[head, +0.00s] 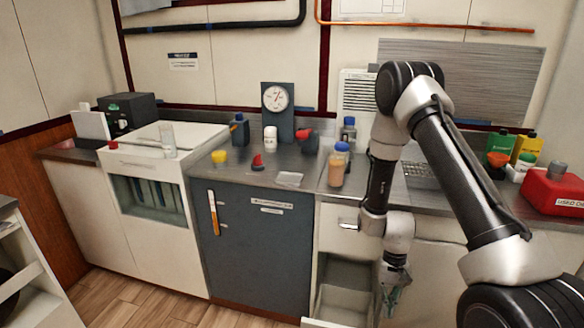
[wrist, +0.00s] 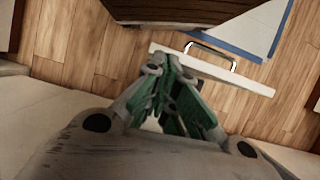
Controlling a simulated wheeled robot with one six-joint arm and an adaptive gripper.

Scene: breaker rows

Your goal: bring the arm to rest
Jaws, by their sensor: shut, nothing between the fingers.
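My gripper (head: 393,302) hangs pointing down at the lower middle-right of the head view, in front of the counter's cabinet fronts. It is beside an open lower drawer (head: 346,274), on that drawer's right side in the picture; whether they touch I cannot tell. The wrist view shows my gripper (wrist: 174,72) with its green-padded fingers shut and nothing between them. Beyond the fingertips in that view lies a white panel with a metal handle (wrist: 212,52), over the wooden floor.
The counter (head: 320,187) carries an amber-filled jar (head: 336,172), a gauge (head: 275,97), small bottles and a red container (head: 553,190) at the right. A dark blue cabinet door (head: 255,245) is closed. The wooden floor (head: 135,300) at the lower left is clear.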

